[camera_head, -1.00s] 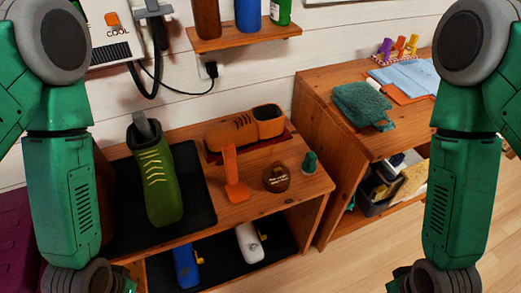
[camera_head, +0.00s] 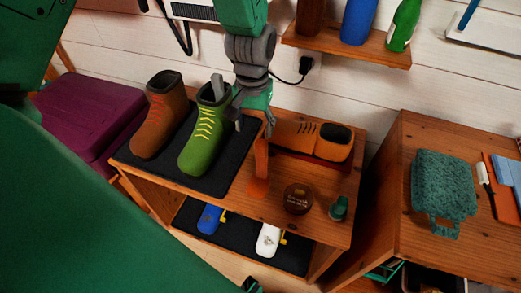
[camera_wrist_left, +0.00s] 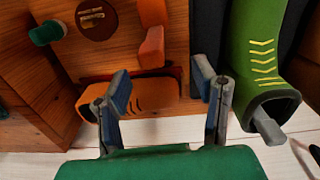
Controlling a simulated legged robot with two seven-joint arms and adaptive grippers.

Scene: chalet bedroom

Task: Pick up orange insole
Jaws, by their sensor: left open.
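A green shoe (camera_head: 203,135) with a grey piece sticking out stands left of the gripper. My right gripper is not in view.
A brown shoe (camera_head: 160,115) stands left of the green one. An orange-brown shoe (camera_head: 335,140) lies behind the orange piece. A round brown tin (camera_head: 298,198) and a small green item (camera_head: 339,208) are to its right. A wall shelf (camera_head: 345,50) with bottles is above.

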